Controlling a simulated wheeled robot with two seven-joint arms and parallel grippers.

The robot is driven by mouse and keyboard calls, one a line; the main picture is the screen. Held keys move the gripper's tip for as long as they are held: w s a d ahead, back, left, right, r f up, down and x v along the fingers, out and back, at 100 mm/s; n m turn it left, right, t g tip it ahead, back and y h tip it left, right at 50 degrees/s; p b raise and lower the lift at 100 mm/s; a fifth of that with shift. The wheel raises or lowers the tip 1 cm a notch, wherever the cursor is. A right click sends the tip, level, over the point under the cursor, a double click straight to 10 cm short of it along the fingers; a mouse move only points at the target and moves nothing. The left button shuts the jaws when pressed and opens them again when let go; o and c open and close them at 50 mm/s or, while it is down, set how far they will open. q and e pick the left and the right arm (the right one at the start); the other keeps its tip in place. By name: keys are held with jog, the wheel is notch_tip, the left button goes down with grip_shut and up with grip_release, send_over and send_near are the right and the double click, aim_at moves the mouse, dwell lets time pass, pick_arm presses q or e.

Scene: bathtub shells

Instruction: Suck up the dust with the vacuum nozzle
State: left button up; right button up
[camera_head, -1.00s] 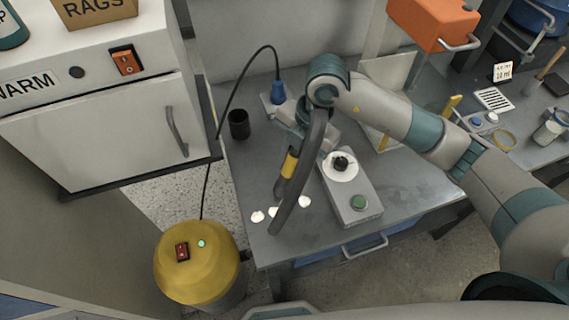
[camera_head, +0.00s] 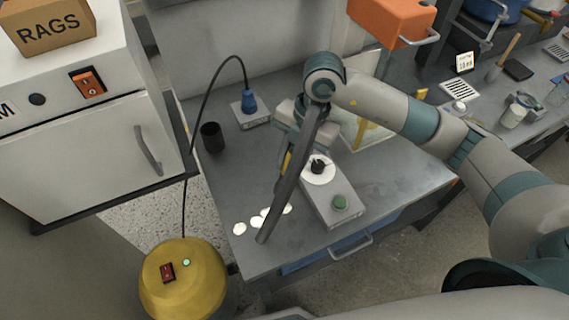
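White dust patches (camera_head: 239,229) lie in a short row near the front left corner of the grey bench (camera_head: 380,185). The grey hose partly covers the row. My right gripper (camera_head: 288,143) is over the bench, behind the dust, and appears shut on the vacuum nozzle (camera_head: 286,161), which has a yellow band. Its fingers are partly hidden. The nozzle points down toward the dust; its tip is hidden behind the hose (camera_head: 283,185), so I cannot tell if it touches. The yellow vacuum canister (camera_head: 205,285) stands on the floor with a lit green lamp. My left gripper is not in view.
A device with a white disc and green button (camera_head: 340,202) sits just right of the nozzle. A black cup (camera_head: 212,138) and a blue plug on a base (camera_head: 249,104) stand behind. A white cabinet (camera_head: 85,150) is at left. The bench's front right is clear.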

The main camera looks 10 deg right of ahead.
jog(key=shift+s, duration=2.25)
jog(key=shift+s+a+p, duration=0.85)
jog(key=shift+s+a, duration=0.4)
jog(key=shift+a, duration=5.05)
notch_tip(320, 180, up, 7)
jog(key=p, duration=0.5)
